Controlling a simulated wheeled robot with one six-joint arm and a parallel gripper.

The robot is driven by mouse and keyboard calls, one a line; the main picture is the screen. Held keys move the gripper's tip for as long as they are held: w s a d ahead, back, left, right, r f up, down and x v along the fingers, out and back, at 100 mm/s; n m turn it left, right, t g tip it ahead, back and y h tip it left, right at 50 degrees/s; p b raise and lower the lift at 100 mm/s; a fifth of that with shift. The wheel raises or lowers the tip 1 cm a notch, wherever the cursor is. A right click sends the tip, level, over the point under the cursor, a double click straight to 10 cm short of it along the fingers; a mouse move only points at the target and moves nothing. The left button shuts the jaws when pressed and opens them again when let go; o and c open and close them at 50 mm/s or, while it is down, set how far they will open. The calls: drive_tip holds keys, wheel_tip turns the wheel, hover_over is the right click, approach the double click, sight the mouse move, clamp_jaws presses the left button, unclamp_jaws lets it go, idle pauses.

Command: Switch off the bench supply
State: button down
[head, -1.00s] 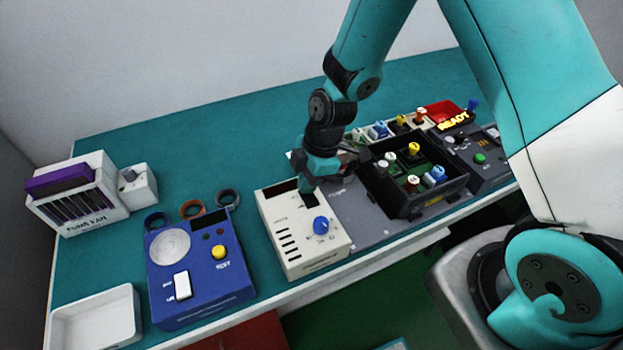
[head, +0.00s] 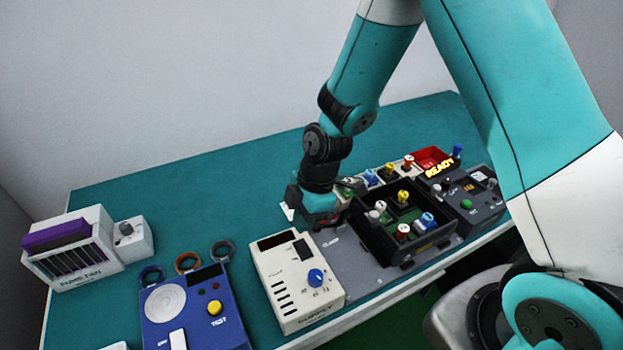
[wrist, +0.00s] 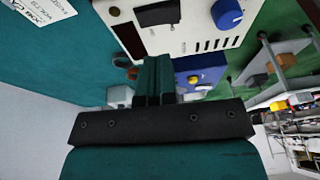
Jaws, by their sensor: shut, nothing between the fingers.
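The bench supply is a cream box (head: 272,290) at the front middle of the bench. It has a blue knob (head: 316,278), a dark display window (head: 277,240) that looks unlit, and a black rocker switch (head: 302,249). In the wrist view the rocker (wrist: 158,14) and blue knob (wrist: 226,14) show near the top edge. I cannot tell which way the rocker is tipped. My gripper (head: 320,222) is just behind the supply's back right corner, apart from the rocker. Its fingers (wrist: 157,78) are shut and empty in the wrist view.
A black bin (head: 375,243) with several coloured-knob parts stands right of the supply on a grey plate. A blue test box (head: 195,312) and fume fan (head: 75,255) are left. The back left bench is clear.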

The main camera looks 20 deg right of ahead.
drive_tip(key=w+b+v, duration=0.1)
drive_tip(key=v, duration=0.7)
drive_tip(key=shift+w+r+b, duration=0.2)
drive_tip(key=shift+r+b, duration=0.05)
drive_tip(key=shift+b, duration=0.15)
drive_tip(key=shift+d, duration=0.1)
drive_tip(key=s+a+r+m, duration=0.1)
drive_tip(key=s+r+m, duration=0.4)
drive_tip(key=s, duration=0.5)
drive_tip(key=s+a+r+m, duration=0.2)
drive_tip(key=s+r+m, duration=0.4)
drive_tip(key=s, duration=0.3)
drive_tip(key=shift+s+a+r+m+t+y+b, duration=0.25)
drive_tip(key=shift+s+m+t+y+b, duration=0.1)
drive_tip(key=shift+y+b, duration=0.1)
